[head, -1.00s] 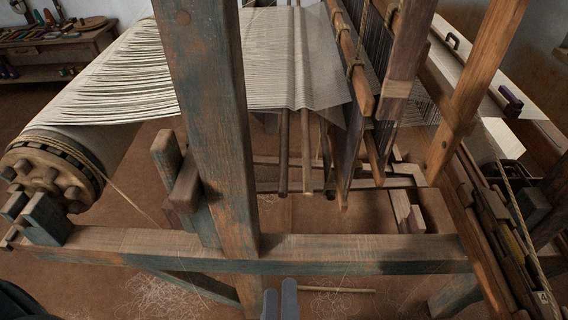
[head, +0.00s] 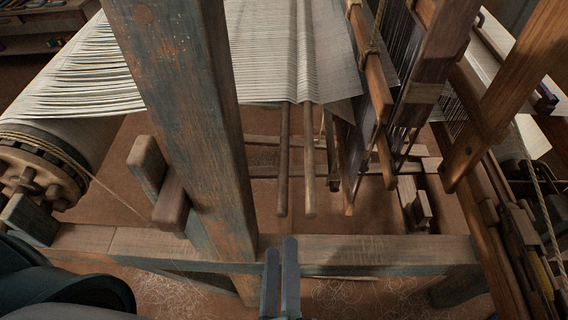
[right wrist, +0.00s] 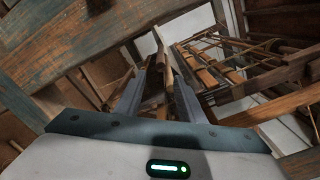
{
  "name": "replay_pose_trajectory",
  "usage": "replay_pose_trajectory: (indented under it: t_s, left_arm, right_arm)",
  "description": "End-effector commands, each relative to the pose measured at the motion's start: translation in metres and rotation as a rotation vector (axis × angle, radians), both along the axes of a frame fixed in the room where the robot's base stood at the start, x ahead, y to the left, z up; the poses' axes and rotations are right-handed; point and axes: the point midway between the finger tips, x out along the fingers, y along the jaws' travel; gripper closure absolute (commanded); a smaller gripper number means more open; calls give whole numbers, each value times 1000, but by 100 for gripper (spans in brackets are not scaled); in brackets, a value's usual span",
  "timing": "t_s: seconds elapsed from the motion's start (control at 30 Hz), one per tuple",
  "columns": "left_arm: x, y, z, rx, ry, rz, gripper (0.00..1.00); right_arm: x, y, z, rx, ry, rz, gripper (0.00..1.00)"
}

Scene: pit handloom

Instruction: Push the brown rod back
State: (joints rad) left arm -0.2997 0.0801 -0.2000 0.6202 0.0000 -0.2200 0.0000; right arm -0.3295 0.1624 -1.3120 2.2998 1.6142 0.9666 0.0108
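Two long rods stick out from under the pale warp sheet toward me in the head view. The left one is a darker brown rod (head: 283,165), and beside it is a lighter tan rod (head: 309,165). Their near ends hang free above the floor. My right gripper (head: 281,242) is low in the middle of the head view, below the brown rod's near end in the picture, with its fingers pointing up the picture. A narrow gap shows between the fingers, also in the right wrist view (right wrist: 160,65), and I see nothing held. My left gripper is not in view.
A thick worn post (head: 185,120) stands left of the rods. A horizontal beam (head: 350,252) crosses in front, by my right gripper. The warp roller (head: 40,165) is at the left. Heddle frames and slanting timbers (head: 510,90) crowd the right. Floor shows beneath the rods.

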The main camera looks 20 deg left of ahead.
Motion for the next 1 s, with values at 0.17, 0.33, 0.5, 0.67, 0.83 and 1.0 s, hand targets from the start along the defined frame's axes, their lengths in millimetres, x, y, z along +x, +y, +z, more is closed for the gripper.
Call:
replay_pose_trajectory:
  t_s: [0.17,0.33,0.5,0.67,0.83,1.0]
  left_arm:
    - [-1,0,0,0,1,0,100]
    - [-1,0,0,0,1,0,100]
    - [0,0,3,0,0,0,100]
    - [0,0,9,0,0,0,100]
    - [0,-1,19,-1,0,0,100]
    - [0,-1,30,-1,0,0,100]
  right_arm:
    - [0,0,0,0,0,0,64]
    - [0,0,0,0,0,0,64]
    - [5,1,1,-1,-1,-1,64]
    - [17,5,2,0,-2,0,64]
    - [41,12,4,-2,-5,-1,64]
    - [70,20,4,-2,-4,-1,64]
